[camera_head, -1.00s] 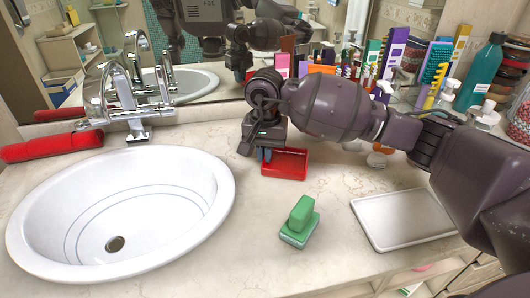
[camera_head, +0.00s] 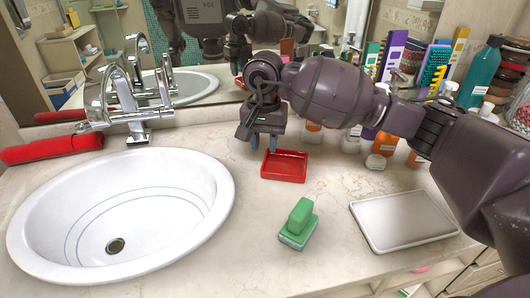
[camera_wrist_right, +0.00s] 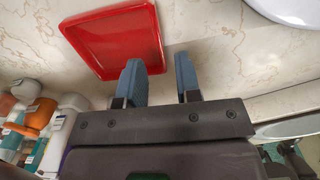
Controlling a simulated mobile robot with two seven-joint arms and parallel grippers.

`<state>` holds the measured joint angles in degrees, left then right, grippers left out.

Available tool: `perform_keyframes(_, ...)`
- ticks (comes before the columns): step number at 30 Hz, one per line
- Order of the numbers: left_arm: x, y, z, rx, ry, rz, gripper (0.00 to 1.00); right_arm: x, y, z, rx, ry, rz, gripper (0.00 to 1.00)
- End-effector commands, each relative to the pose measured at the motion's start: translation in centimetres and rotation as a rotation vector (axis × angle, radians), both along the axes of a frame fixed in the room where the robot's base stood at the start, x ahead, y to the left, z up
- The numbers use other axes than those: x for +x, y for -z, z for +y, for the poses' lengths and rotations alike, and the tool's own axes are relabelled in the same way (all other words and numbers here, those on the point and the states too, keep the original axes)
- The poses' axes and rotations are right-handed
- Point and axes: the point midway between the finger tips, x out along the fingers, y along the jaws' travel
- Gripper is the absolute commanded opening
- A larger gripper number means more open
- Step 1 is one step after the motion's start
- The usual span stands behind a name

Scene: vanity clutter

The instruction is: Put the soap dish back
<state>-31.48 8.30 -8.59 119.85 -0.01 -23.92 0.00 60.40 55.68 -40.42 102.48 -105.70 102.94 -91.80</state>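The red soap dish (camera_head: 284,168), a shallow rectangular tray, lies empty on the counter right of the sink. It also shows in the right wrist view (camera_wrist_right: 116,40), beyond the fingers. My right gripper (camera_head: 264,143) is just behind and left of the dish, fingers pointing down. In the right wrist view its two blue fingertips (camera_wrist_right: 161,75) are apart with nothing between them. One finger overlaps the dish's near edge there; I cannot tell whether they touch. My left gripper is not in view.
A green block (camera_head: 299,216) stands on a green base in front of the dish. A white tray (camera_head: 404,220) lies to the right. The white sink (camera_head: 60,215) is at left. Several bottles and boxes stand at back right. Counter between sink and tray is mostly clear.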

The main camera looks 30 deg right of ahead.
Motion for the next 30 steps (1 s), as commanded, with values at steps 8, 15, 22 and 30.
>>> perform_keyframes(8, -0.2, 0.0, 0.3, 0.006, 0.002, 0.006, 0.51, 0.0, -5.5, 0.0, -0.001, 0.000, -0.004, 0.31)
perform_keyframes(15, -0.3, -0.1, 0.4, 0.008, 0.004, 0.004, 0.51, 0.0, -7.7, 0.0, -0.001, 0.000, -0.001, 0.31)
perform_keyframes(22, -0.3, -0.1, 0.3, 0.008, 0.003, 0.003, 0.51, 0.0, -8.0, 0.0, 0.000, 0.000, 0.001, 0.31)
perform_keyframes(30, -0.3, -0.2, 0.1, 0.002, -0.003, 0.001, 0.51, 0.0, -8.0, 0.0, 0.001, 0.000, 0.001, 0.31)
